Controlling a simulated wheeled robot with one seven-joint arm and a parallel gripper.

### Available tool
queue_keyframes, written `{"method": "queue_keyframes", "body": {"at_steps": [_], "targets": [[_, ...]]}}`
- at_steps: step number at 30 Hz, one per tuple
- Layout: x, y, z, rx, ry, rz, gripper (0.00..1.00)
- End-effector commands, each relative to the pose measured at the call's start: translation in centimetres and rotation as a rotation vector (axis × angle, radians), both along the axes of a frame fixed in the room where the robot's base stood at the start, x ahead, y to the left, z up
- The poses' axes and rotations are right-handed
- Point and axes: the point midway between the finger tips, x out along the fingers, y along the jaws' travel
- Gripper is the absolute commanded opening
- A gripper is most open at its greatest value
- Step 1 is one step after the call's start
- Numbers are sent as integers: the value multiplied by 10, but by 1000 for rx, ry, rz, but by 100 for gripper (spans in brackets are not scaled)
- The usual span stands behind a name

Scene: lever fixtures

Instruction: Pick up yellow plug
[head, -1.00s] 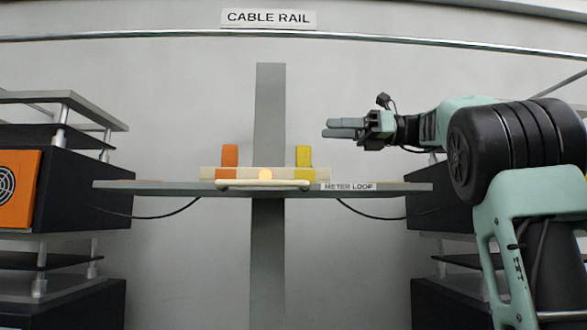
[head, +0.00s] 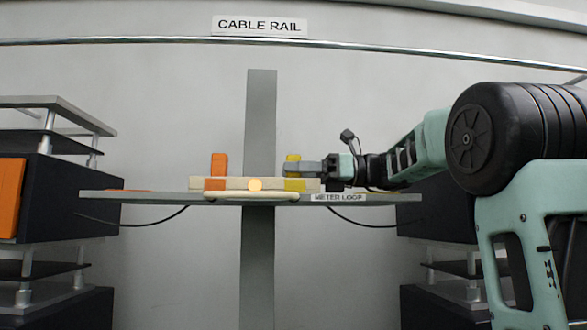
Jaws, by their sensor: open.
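The yellow plug (head: 293,158) stands upright in the pale block (head: 265,184) on the grey shelf, above a yellow patch on that block. My gripper (head: 291,168) reaches in from the right at the plug's height. Its fingers are open and overlap the plug in the picture, hiding its middle. I cannot tell whether they touch it or are in front of it. An orange plug (head: 219,165) stands upright at the left end of the same block.
The grey shelf (head: 150,197) is fixed to a grey post (head: 261,110). A METER LOOP label (head: 338,197) and a pale rounded bar (head: 252,197) with a glowing round light (head: 255,184) are at its front. Cables hang below. Dark racks flank it.

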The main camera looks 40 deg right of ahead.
Motion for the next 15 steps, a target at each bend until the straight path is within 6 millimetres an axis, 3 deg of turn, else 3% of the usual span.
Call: {"method": "queue_keyframes", "body": {"at_steps": [10,15], "targets": [[4,6,0,0,0,-1,46],[4,6,0,0,0,-1,0]]}}
